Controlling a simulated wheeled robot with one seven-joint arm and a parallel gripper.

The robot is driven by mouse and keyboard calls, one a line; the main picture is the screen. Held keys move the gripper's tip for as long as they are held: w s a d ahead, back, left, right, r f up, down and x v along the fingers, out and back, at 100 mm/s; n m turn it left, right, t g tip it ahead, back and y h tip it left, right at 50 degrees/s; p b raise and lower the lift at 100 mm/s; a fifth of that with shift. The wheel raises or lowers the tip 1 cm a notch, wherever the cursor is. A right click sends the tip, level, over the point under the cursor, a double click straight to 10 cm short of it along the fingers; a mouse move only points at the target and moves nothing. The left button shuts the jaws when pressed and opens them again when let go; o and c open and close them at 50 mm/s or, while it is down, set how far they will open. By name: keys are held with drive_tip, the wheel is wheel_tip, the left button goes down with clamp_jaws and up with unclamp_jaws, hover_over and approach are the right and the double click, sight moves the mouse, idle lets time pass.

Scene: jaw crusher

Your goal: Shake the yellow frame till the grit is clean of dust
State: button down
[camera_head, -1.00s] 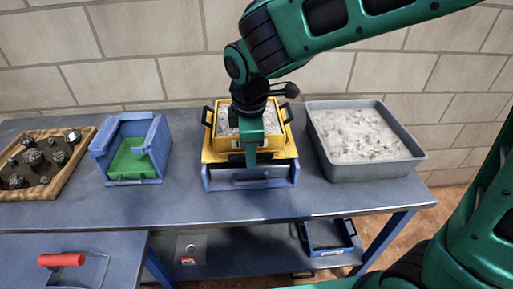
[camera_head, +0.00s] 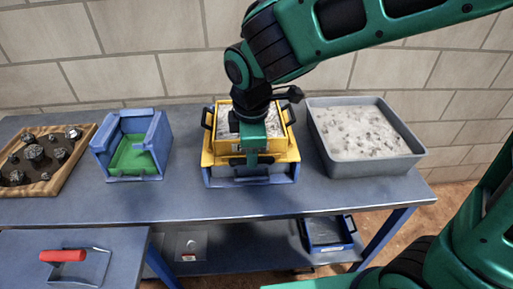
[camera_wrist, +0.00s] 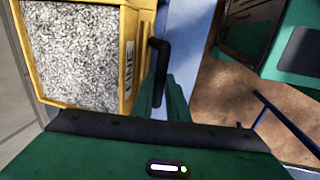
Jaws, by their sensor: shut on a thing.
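The yellow frame (camera_head: 230,162) holds pale speckled grit (camera_head: 222,127) and sits on a blue base (camera_head: 292,174) in the middle of the table. My gripper (camera_head: 252,162) points down at the front of the frame. In the wrist view my gripper (camera_wrist: 163,88) is shut around a black handle (camera_wrist: 160,58) on that front side. The arm hides part of the grit and the front wall. I cannot tell how much dust is on the grit.
A grey tub of pale material (camera_head: 412,160) stands close on the right. A blue bin with a green floor (camera_head: 158,135) is left, then a wooden tray of rocks (camera_head: 75,172). A red-handled tool (camera_head: 62,256) lies on the lower-left table. The front table strip is clear.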

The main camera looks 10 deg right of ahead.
drive_tip(key=c, duration=1.7)
unclamp_jaws()
drive_tip(key=shift+c, duration=0.2)
wheel_tip(320, 180, up, 11)
drive_tip(key=s, duration=0.1)
drive_tip(key=shift+s+f, duration=0.2)
drive_tip(key=shift+s, duration=0.2)
